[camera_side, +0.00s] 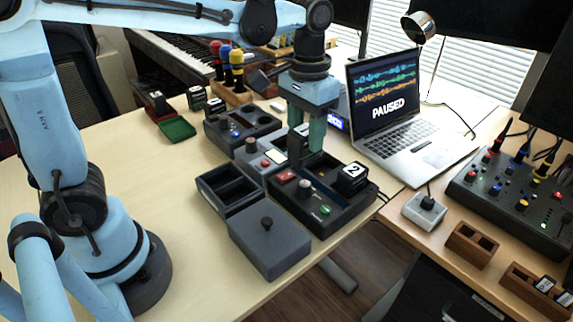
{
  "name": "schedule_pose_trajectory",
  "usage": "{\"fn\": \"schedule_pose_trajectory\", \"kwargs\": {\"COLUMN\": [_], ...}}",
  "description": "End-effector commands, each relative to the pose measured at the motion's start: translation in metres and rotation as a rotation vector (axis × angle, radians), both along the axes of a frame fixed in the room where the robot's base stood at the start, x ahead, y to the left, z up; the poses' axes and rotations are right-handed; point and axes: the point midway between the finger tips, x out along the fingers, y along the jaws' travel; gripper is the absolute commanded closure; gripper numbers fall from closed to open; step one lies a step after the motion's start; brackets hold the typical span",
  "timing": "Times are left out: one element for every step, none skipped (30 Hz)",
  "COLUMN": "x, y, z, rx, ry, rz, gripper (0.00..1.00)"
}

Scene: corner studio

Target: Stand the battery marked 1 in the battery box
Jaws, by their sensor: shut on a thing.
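My gripper (306,146) points down over the dark charger-like unit (327,217) with red and green buttons. Its greenish fingers are shut on a dark block (301,147), mostly hidden between them; I cannot read a mark on it or tell whether it touches the unit below. A black battery marked 2 (352,177) stands at the right of that unit. An open dark box with compartments (212,196), which looks like the battery box, stands to the left of the unit. I see nothing in its compartments.
A grey lid with a knob (270,243) lies in front of the open box. Wooden holders (472,246) are at the right. The table's left middle is clear.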

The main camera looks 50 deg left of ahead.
Motion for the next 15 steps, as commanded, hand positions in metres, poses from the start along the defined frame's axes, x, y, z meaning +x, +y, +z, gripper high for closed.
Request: {"fn": "schedule_pose_trajectory", "kwargs": {"x": [-0.009,-0.015,-0.023,-0.029,-0.036,-0.045,-0.052,-0.059,-0.068,-0.074,-0.08,-0.087,-0.091,-0.096,-0.1], "y": [0.024,0.036,0.052,0.063,0.074,0.086,0.095,0.103,0.112,0.119,0.124,0.13,0.134,0.138,0.141], "z": [-0.004,-0.006,-0.009,-0.012,-0.014,-0.018,-0.021,-0.023,-0.027,-0.029,-0.031,-0.034,-0.036,-0.038,-0.039], "rx": [0.0,0.0,0.0,0.0,0.0,0.0,0.0,0.0,0.0,0.0,0.0,0.0,0.0,0.0,0.0], "ry": [0.0,0.0,0.0,0.0,0.0,0.0,0.0,0.0,0.0,0.0,0.0,0.0,0.0,0.0,0.0], "rz": [0.014,0.014,0.014,0.014,0.014,0.014,0.013,0.013,0.012,0.011,0.01,0.009,0.007,0.007,0.005], "gripper": [0.98,0.98,0.98,0.98,0.98,0.98,0.98,0.98,0.98,0.98,0.98,0.98,0.98,0.98,0.98]}}
